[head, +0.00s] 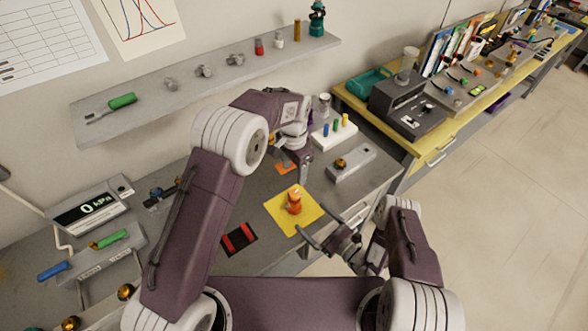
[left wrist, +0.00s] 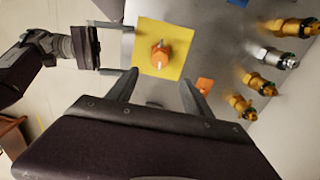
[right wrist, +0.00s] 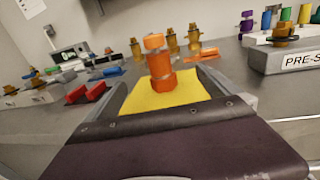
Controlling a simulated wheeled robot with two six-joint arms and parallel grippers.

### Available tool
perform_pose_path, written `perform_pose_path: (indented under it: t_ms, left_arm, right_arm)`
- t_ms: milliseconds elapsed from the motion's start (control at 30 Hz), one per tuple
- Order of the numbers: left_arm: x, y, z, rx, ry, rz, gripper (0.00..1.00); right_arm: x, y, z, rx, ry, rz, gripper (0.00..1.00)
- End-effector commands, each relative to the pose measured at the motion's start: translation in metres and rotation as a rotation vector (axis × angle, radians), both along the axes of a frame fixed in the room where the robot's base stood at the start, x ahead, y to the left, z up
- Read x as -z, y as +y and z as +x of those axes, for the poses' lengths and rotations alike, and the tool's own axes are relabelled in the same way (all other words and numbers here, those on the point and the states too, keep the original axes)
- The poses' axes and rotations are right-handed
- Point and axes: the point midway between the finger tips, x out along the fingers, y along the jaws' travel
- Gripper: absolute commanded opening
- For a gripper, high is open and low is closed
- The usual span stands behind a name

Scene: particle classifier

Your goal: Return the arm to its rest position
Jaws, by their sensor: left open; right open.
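My left gripper (head: 294,172) is open and empty, pointing down over the bench behind the yellow square (head: 281,224). Its spread fingers also show in the left wrist view (left wrist: 160,78). My right gripper (head: 313,218) is open and low at the bench's front edge, its fingers pointing toward an orange part (head: 294,202). That part stands upright on the yellow square. In the right wrist view the orange part (right wrist: 158,68) stands ahead of the open fingers, with nothing held between them. The left arm reaches across the bench; the right arm is bent at the right.
A red-and-black mat (head: 239,238) lies left of the square. A grey block with a brass fitting (head: 352,165) and a white rack (head: 335,132) stand to the right. A kPa gauge (head: 88,208) stands left. A wall shelf (head: 210,85) runs behind the left arm.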

Motion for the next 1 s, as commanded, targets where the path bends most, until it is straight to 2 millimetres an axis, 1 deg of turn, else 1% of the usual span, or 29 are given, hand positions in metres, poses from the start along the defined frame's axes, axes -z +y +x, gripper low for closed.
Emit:
perform_pose_path:
  t_ms: [67, 233, 500, 567, 600, 667, 700, 767, 800, 867, 900, 967, 1000]
  left_arm:
    - [0.000, 0.000, 0.000, 0.000, 0.000, 0.000, 0.59]
    - [0.000, 0.000, 0.000, 0.000, 0.000, 0.000, 0.59]
    - [0.000, 0.000, 0.000, 0.000, 0.000, 0.000, 0.59]
    - [0.001, 0.005, 0.002, -0.011, -0.001, 0.000, 0.59]
    - [-0.003, 0.009, 0.007, -0.023, -0.013, -0.005, 0.59]
    - [-0.015, 0.016, 0.015, -0.043, -0.040, -0.017, 0.59]
    - [-0.026, 0.023, 0.021, -0.061, -0.062, -0.025, 0.59]
    - [-0.040, 0.038, 0.022, -0.093, -0.082, -0.031, 0.59]
    - [-0.047, 0.049, 0.019, -0.115, -0.087, -0.033, 0.59]
    - [-0.056, 0.067, 0.011, -0.147, -0.090, -0.034, 0.59]
    - [-0.060, 0.078, 0.005, -0.169, -0.093, -0.034, 0.59]
    - [-0.065, 0.094, -0.007, -0.211, -0.096, -0.036, 0.59]
    - [-0.067, 0.104, -0.015, -0.243, -0.099, -0.037, 0.59]
  right_arm:
    - [0.000, -0.008, -0.007, 0.005, 0.002, 0.001, 1.00]
    - [0.000, -0.013, -0.015, -0.001, -0.001, 0.001, 1.00]
    - [0.000, -0.013, -0.015, -0.002, -0.001, 0.000, 1.00]
    - [0.001, -0.010, -0.015, -0.013, -0.004, -0.001, 1.00]
    - [-0.006, -0.010, -0.006, -0.024, -0.029, -0.011, 1.00]
    - [-0.025, -0.010, 0.015, -0.044, -0.096, -0.034, 1.00]
    - [-0.045, -0.011, 0.034, -0.062, -0.157, -0.055, 1.00]
    - [-0.086, -0.007, 0.062, -0.100, -0.257, -0.084, 1.00]
    - [-0.117, 0.002, 0.073, -0.148, -0.324, -0.095, 1.00]
    - [-0.161, 0.019, 0.077, -0.247, -0.410, -0.116, 1.00]
    - [-0.187, 0.033, 0.073, -0.327, -0.457, -0.140, 1.00]
    - [-0.221, 0.054, 0.058, -0.462, -0.516, -0.186, 1.00]
    - [-0.239, 0.067, 0.042, -0.558, -0.548, -0.225, 1.00]
